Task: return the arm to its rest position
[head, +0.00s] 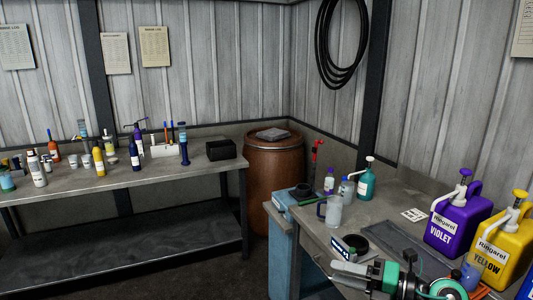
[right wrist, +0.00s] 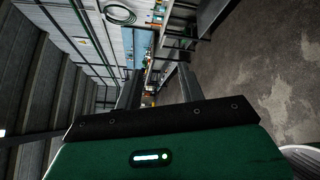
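My right gripper (head: 338,273) comes in at the bottom right of the head view, over the near part of the right workbench (head: 395,212). Its arm shows with green and dark parts. In the right wrist view its two fingers (right wrist: 158,78) stand apart with no object between them, so it is open and empty. The wrist is turned, so the room appears sideways there. My left arm and gripper are not in view.
A violet jug (head: 457,226) and a yellow jug (head: 498,247) with pumps stand right of my arm. A clear pitcher (head: 333,212) and a teal pump bottle (head: 366,183) stand farther back. A rusty barrel (head: 272,172) fills the corner. A bottle-laden bench (head: 80,191) stands left; open floor lies between.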

